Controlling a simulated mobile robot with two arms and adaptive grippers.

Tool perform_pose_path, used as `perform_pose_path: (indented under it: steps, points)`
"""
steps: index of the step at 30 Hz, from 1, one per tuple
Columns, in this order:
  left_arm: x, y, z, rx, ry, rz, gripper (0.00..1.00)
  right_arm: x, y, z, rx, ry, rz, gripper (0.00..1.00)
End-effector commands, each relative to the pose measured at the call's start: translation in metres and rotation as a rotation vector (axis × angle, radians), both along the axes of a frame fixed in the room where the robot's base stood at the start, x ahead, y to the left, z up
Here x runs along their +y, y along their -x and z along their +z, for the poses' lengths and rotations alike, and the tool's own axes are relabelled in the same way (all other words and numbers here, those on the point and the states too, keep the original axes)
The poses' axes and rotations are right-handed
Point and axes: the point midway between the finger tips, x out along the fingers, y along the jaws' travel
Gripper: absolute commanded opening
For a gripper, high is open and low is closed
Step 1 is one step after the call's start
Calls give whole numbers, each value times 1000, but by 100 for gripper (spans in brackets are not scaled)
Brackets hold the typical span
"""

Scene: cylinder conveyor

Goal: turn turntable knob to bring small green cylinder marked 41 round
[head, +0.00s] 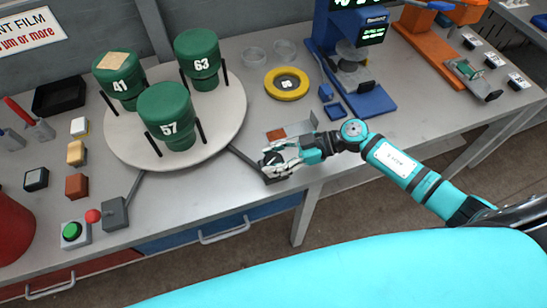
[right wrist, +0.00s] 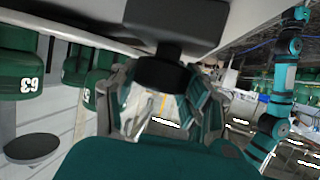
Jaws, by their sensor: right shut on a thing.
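The round white turntable (head: 225,128) carries three green cylinders between dark posts. Cylinder 41 (head: 121,88), with a tan patch on top, is at the back left. Cylinder 63 (head: 200,64) is at the back right; it also shows in the right wrist view (right wrist: 22,84). Cylinder 57 (head: 172,127) is nearest the front. My right gripper (head: 274,160) is at the table's front edge, right of the turntable, shut on the black knob (right wrist: 163,74). The knob sits under a dark block (right wrist: 176,20) in the right wrist view. My left gripper is out of view.
A yellow ring (head: 287,83) and clear dishes (head: 254,57) lie behind my right gripper. A blue stand (head: 370,100) is further right. A green button box (head: 74,233) and a red-knobbed grey box (head: 114,213) stand at the front left.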

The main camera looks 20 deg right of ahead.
Motion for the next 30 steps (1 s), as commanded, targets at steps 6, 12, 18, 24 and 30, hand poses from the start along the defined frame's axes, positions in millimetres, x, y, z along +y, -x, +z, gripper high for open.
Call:
perform_pose_path:
  steps: [6,12,18,24,30]
  points:
    - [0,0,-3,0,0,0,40,-1,-1,1,-4,0,27,15]
    - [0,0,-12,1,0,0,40,-1,-3,-1,-8,3,119,15]
    - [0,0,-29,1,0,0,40,-2,-4,-2,-8,4,280,15]
    - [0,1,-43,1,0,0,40,-2,-3,-1,-7,2,421,14]
    - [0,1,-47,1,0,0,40,-2,-3,0,-5,3,471,15]
